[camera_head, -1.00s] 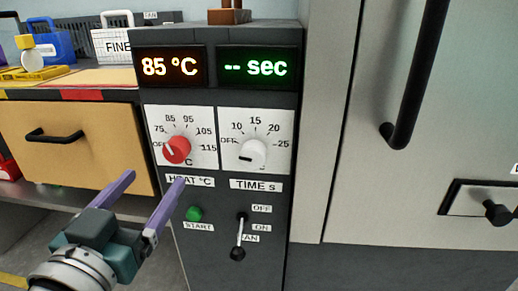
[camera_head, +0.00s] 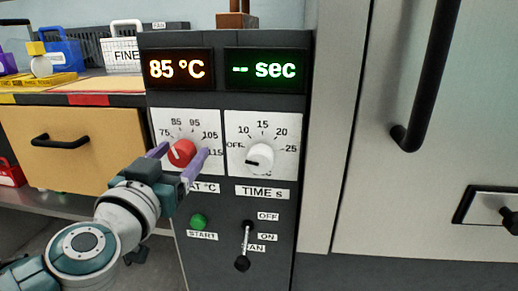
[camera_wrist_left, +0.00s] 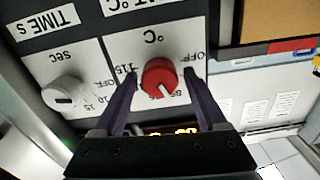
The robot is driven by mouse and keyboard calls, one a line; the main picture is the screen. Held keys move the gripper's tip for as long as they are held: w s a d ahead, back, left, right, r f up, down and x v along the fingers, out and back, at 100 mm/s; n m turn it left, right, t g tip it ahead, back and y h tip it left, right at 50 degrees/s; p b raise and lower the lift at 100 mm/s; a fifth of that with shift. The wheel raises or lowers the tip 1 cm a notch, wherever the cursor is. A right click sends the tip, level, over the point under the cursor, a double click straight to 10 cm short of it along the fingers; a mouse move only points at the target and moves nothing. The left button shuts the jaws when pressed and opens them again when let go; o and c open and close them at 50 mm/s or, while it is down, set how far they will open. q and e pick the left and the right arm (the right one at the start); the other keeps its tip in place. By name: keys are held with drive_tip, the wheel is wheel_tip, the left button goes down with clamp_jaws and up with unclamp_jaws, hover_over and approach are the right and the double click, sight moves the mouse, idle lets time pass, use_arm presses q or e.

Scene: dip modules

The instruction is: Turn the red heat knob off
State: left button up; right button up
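The red heat knob (camera_head: 181,152) is on a white dial plate on the dark panel, under a display (camera_head: 180,68) reading 85 °C. Its white mark points up and left, around 85. It also shows in the left wrist view (camera_wrist_left: 159,76), where the image is upside down. My left gripper (camera_head: 178,158) is open, with one purple finger on each side of the knob. In the left wrist view, gaps show between the knob and the fingers (camera_wrist_left: 160,84). The gripper hides the OFF label in the head view. My right gripper is not in view.
The white time knob (camera_head: 260,157) is close on the right, under a display (camera_head: 265,69) reading "-- sec". Below are a green start button (camera_head: 199,221) and a black fan lever (camera_head: 244,245). A wooden drawer (camera_head: 75,150) with a black handle is on the left.

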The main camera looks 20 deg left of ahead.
use_arm(q)
clamp_jaws()
idle(0.4)
drive_tip(key=shift+n, duration=0.3)
drive_tip(key=n+p, duration=0.1)
drive_tip(key=n, duration=0.1)
drive_tip(key=shift+n, duration=0.3)
drive_tip(key=n, duration=0.3)
drive_tip(key=shift+n, duration=0.3)
drive_tip(key=n, duration=0.4)
drive_tip(key=shift+a+f+n, duration=0.1)
drive_tip(key=shift+a+n, duration=0.05)
drive_tip(key=shift+n, duration=0.15)
drive_tip(key=n, duration=0.4)
drive_tip(key=shift+n+b, duration=0.3)
drive_tip(key=shift+o, duration=0.8)
unclamp_jaws()
